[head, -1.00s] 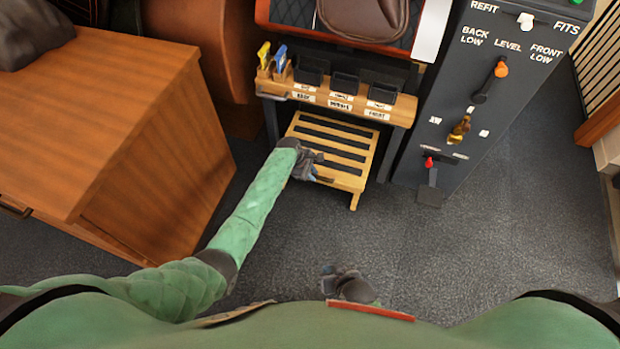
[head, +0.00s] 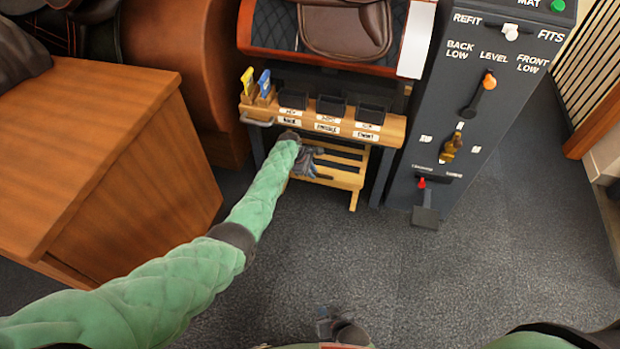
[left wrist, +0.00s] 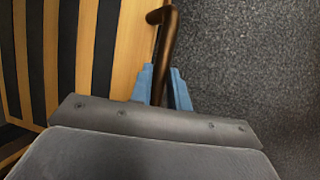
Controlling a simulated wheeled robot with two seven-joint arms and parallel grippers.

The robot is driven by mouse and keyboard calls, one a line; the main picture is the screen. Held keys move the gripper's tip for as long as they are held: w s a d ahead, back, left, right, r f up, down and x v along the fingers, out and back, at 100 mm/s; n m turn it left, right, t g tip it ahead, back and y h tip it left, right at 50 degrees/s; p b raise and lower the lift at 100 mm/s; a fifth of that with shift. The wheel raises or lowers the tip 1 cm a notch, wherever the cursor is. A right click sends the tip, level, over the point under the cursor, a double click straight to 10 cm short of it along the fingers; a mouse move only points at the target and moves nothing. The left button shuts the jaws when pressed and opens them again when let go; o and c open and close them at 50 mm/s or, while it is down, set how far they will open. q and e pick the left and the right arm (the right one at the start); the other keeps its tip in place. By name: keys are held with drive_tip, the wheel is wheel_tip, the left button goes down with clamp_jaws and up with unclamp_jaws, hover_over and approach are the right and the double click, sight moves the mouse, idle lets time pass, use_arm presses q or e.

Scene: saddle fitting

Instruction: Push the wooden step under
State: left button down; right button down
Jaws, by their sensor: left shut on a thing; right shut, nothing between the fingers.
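The wooden step (head: 345,177), pale wood with dark tread strips, stands on the carpet mostly beneath the wooden shelf (head: 385,131) of the bench. Its front board and a front leg show; its upper part is hidden by the shelf. In the left wrist view the striped step (left wrist: 128,60) fills the left side. My left gripper (head: 308,165) is at the step's front. Its blue fingers (left wrist: 164,88) are shut on a brown bar handle (left wrist: 166,45) at the step's edge. My right gripper (head: 328,322) is shut and empty, low in the head view, far from the step.
A dark control cabinet (head: 440,130) with levers and a low pedal (head: 426,216) stands right of the step. A wooden desk (head: 90,150) stands at left. Small dark bins (head: 331,106) sit on the shelf. Open carpet (head: 300,260) lies in front.

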use_arm(q)
drive_tip(key=shift+d, duration=0.1)
idle(0.3)
drive_tip(key=c, duration=1.3)
unclamp_jaws()
drive_tip(key=shift+p+v, duration=1.05)
drive_tip(key=shift+v, duration=2.8)
